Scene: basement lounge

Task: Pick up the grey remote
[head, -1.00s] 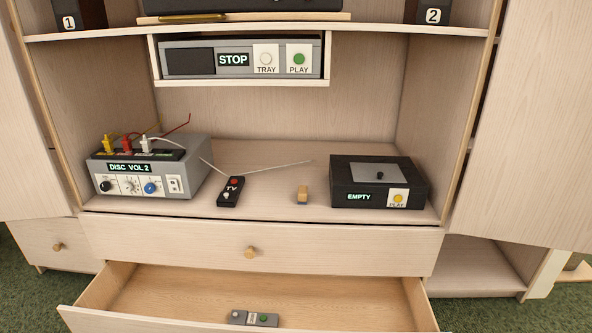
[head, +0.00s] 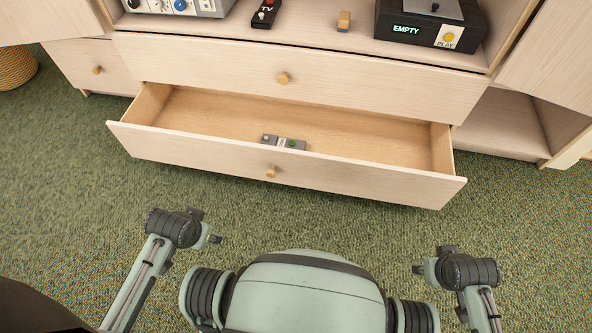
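The grey remote (head: 283,142) lies in the open drawer (head: 210,108), near the middle of its front panel. It is small, with a light button, a pale label and a green button; the panel's top edge is close to its near side. My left gripper (head: 207,227) is at the lower left, over the carpet, well short of the drawer and apart from the remote. My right gripper (head: 431,261) is at the lower right, also apart from it. Both are small and seen from above, so their finger opening is unclear. I see nothing held.
A closed drawer (head: 230,65) is above the open one. Green carpet (head: 330,220) is clear before the cabinet. A basket (head: 14,68) stands far left.

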